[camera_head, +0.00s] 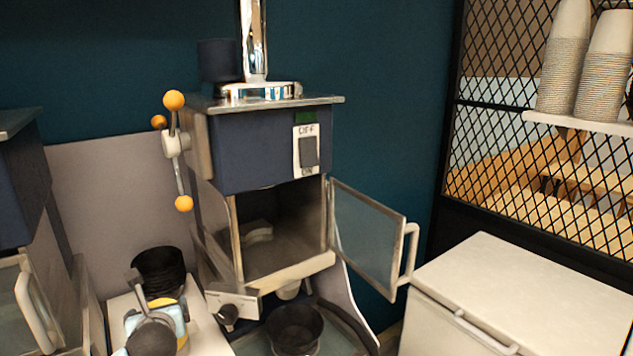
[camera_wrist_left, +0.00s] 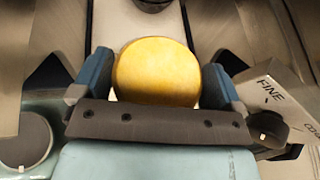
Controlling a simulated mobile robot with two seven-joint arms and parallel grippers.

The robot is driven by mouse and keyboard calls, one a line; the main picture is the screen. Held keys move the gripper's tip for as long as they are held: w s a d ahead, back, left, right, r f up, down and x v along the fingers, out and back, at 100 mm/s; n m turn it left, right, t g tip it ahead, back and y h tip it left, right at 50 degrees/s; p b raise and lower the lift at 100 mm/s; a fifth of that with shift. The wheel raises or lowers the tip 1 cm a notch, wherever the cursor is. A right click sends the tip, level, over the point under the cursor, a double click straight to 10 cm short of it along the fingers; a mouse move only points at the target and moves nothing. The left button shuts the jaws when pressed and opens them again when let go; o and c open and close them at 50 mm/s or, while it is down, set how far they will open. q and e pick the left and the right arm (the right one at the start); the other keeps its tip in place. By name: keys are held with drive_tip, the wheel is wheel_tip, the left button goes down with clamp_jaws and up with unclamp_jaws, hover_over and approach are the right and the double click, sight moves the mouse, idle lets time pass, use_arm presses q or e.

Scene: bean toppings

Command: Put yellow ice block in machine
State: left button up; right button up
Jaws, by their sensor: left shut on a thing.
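The yellow ice block (camera_wrist_left: 157,71) is round and sits between the blue fingers of my left gripper (camera_wrist_left: 157,84) in the left wrist view. The gripper is shut on it. In the head view my left gripper (camera_head: 160,312) is low at the left, left of the machine and below its chamber, with a bit of yellow showing. The machine (camera_head: 255,150) is dark blue with an OFF switch. Its glass door (camera_head: 368,236) stands open to the right, showing the dark chamber (camera_head: 285,235) with a small pale part inside. My right gripper is not in view.
A lever with orange knobs (camera_head: 183,203) juts from the machine's left side. A dial plate (camera_head: 232,303) marked FINE is at its lower front. Black bowls (camera_head: 160,270) stand behind my gripper; another black bowl (camera_head: 294,328) is below the chamber. A white chest (camera_head: 530,295) stands right.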

use_arm(q)
drive_tip(key=s+d+f+m+h, duration=0.2)
drive_tip(key=s+d+h, duration=0.1)
drive_tip(key=s, duration=0.3)
drive_tip(key=s+d+f+m+t+h, duration=0.1)
drive_tip(key=s+d+f+m+h, duration=0.1)
drive_tip(key=s+d, duration=0.3)
drive_tip(key=shift+s+d+f+m+t+h, duration=0.15)
drive_tip(key=shift+s+f+m+t+h, duration=0.3)
drive_tip(key=shift+s, duration=0.8)
